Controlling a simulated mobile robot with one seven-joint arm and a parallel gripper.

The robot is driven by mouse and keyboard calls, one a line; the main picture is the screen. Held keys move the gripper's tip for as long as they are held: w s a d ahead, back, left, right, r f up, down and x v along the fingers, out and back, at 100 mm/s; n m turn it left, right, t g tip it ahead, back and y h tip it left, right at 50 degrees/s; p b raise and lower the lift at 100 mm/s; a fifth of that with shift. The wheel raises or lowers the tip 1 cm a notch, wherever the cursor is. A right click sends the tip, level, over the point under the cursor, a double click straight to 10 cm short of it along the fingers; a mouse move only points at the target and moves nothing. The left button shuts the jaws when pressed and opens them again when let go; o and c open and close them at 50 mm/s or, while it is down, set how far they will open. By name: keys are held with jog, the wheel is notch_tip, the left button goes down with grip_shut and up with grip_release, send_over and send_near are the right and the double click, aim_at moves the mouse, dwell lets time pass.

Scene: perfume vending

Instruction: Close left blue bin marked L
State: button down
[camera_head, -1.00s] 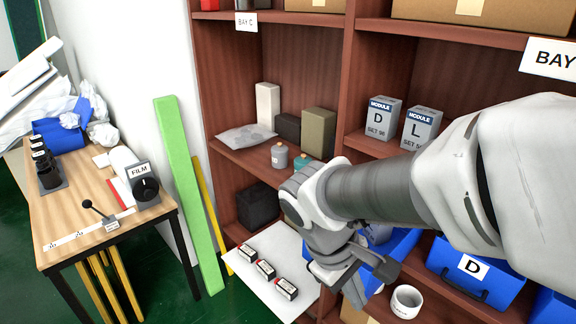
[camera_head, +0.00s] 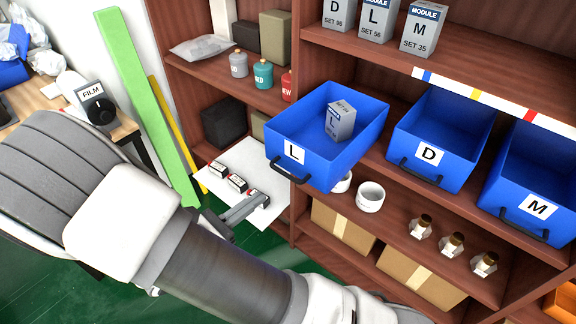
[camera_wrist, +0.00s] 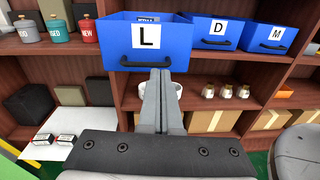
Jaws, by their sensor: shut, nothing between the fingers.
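The left blue bin marked L (camera_head: 345,113) is pulled out from the shelf, past the fronts of the bins beside it. A grey module box marked L (camera_head: 341,120) stands inside it. A black handle (camera_head: 287,171) is on its front. In the wrist view the bin's front (camera_wrist: 131,50) with its L label is straight ahead. My gripper (camera_head: 262,196) is shut and empty, in front of the bin and lower than it. Its fingertips (camera_wrist: 161,72) overlap the lower edge of the bin front in the wrist view; I cannot tell whether they touch.
Blue bins marked D (camera_head: 432,150) and M (camera_head: 537,200) sit to the right, inside the shelf. A white board (camera_head: 262,178) with small boxes juts out below left. A white cup (camera_head: 370,195) stands under the bins. A green plank (camera_head: 150,100) leans at the left.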

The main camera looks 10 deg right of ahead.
aim_at(338, 126)
jog(key=shift+n+t, duration=0.5)
jog(key=shift+t, duration=0.1)
jog(key=x, duration=0.9)
jog(key=b+x, duration=0.1)
jog(key=x, duration=0.3)
jog(key=shift+w+f, duration=0.35)
jog(key=shift+w, duration=0.1)
jog(key=x, duration=2)
jog(key=shift+w+d, duration=0.35)
jog(key=shift+d, duration=0.15)
jog(key=shift+w+r, duration=0.1)
jog(key=shift+d+r, duration=0.1)
jog(key=shift+d, duration=0.05)
